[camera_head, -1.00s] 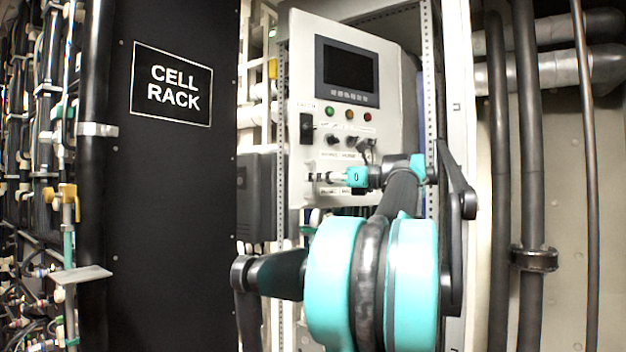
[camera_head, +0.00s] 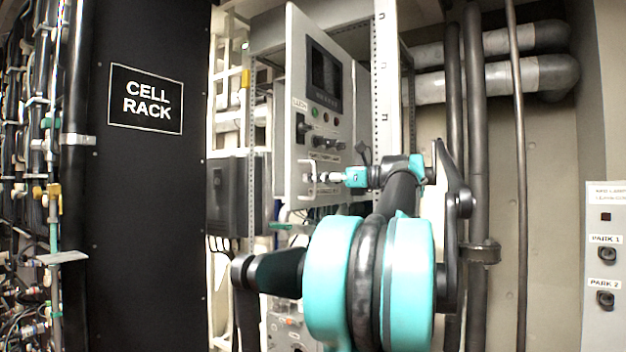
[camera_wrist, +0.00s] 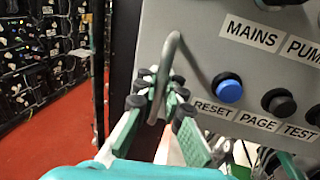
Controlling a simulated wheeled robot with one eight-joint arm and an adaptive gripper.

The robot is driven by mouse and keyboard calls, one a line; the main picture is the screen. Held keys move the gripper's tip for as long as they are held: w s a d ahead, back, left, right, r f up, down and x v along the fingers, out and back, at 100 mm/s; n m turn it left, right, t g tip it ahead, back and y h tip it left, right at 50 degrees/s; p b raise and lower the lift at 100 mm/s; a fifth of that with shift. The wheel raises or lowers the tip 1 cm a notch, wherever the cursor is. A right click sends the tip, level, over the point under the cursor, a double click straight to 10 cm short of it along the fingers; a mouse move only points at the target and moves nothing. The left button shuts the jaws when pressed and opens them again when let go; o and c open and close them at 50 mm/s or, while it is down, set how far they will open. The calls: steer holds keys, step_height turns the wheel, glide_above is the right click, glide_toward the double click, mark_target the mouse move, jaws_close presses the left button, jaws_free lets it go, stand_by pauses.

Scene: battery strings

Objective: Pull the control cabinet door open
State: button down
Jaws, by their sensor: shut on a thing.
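The control cabinet door (camera_head: 297,75) is a light grey panel with a dark screen, small lights and knobs. It stands ajar, its left edge swung out from the cabinet and the panel seen at a slant. My gripper (camera_head: 322,178) is at the door's lower left, shut on the grey bar handle. In the wrist view the curved handle (camera_wrist: 167,60) passes between the black-padded fingers of my gripper (camera_wrist: 158,98). The handle's lower end is partly hidden by the fingers. A blue button (camera_wrist: 229,88) on the door sits right of the handle.
A black cell rack (camera_head: 145,220) stands left, with cabling beyond it. A perforated upright (camera_head: 386,90) and vertical pipes (camera_head: 475,150) stand right of the door. A panel marked PARK (camera_head: 606,225) is at far right. Red floor (camera_wrist: 60,130) shows clear at left in the wrist view.

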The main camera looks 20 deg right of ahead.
steer(key=c, duration=1.6)
jaws_free()
steer(key=shift+d, duration=0.15)
steer(key=v, duration=1.1)
steer(key=shift+s+d, duration=0.3)
steer(key=w+a+f+n+g+h, duration=0.1)
steer(key=a+f+n+g+h, duration=0.3)
steer(key=f, duration=0.8)
steer(key=a+f+n+y, duration=0.1)
steer(key=a+f+n, duration=0.35)
steer(key=f, duration=0.75)
steer(key=w+a+f+n+g+h, duration=0.1)
steer(key=a+f+g+h, duration=0.1)
steer(key=a+f, duration=0.75)
steer(key=s+f+n+h, duration=0.3)
steer(key=s+f+n, duration=0.2)
steer(key=f, duration=0.5)
steer(key=s+f+n+g+h, duration=0.1)
steer(key=s+f+n+h, duration=0.2)
steer(key=f, duration=0.8)
steer(key=s+a+f+n+h, duration=0.1)
steer(key=s+f+n+h, duration=0.1)
steer(key=s+f+n, duration=0.5)
step_height(320, 180, down, 4)
steer(key=shift+s+r+n+h, duration=0.15)
steer(key=shift+n+h, duration=0.25)
steer(key=shift+n, duration=0.35)
